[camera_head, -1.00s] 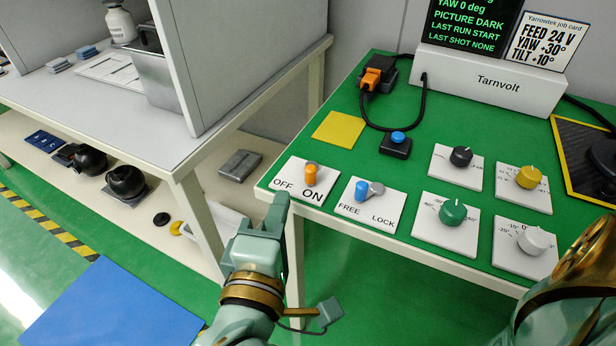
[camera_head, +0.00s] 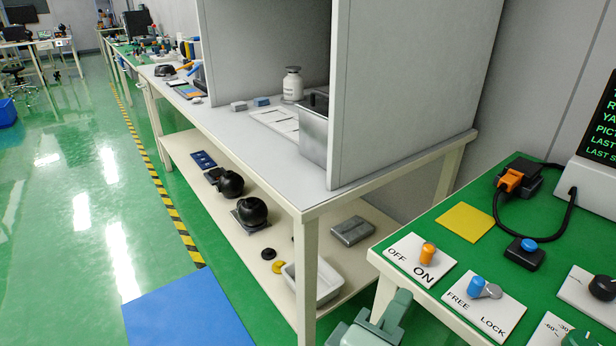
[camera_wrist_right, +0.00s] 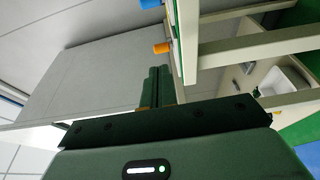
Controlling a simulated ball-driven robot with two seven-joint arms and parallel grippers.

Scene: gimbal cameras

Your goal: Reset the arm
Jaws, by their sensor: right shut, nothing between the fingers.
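My right gripper (camera_head: 400,300) shows at the bottom of the head view, in front of the green bench's front edge near the OFF/ON plate (camera_head: 404,262) and FREE/LOCK plate (camera_head: 489,306). In the right wrist view its fingers (camera_wrist_right: 160,85) are closed together with nothing between them. The orange switch (camera_head: 428,251) and the blue lever (camera_head: 475,285) stand on those plates, apart from the gripper. They also show at the top of the wrist view as an orange knob (camera_wrist_right: 161,48) and a blue knob (camera_wrist_right: 170,12). My left gripper is out of view.
The green bench (camera_head: 420,225) also holds a yellow square (camera_head: 465,222), a blue button box (camera_head: 524,252) and an orange plug (camera_head: 510,180). A grey partitioned table (camera_head: 230,135) stands to the left, with a white tray (camera_head: 325,290) on its lower shelf. Open floor lies further left.

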